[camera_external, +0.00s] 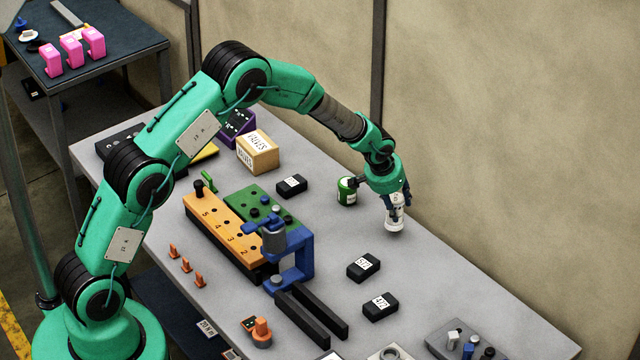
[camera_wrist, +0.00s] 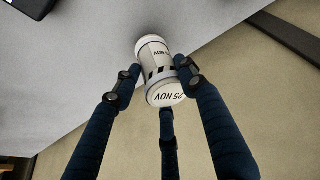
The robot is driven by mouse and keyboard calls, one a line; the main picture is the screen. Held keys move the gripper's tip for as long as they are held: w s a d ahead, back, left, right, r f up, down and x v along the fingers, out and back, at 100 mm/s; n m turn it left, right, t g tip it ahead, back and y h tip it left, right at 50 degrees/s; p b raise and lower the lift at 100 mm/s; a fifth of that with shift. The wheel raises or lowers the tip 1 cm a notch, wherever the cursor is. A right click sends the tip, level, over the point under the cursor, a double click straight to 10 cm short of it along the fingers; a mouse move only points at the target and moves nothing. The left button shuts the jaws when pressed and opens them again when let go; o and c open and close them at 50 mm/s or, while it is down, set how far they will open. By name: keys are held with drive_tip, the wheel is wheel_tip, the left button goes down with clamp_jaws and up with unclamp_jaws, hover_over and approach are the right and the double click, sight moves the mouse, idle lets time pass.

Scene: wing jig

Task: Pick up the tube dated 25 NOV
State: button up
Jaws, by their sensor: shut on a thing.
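The grey table (camera_external: 440,285) is bare around the tube. A green can (camera_external: 347,191) stands just left of my gripper. Black labelled boxes (camera_external: 363,267) lie in front. A blue clamp (camera_external: 295,262) and an orange numbered block (camera_external: 215,228) stand to the left. The wall is behind.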

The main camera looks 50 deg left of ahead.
wheel_tip(320, 180, up, 7)
drive_tip(key=shift+f, duration=0.2)
idle(0.6)
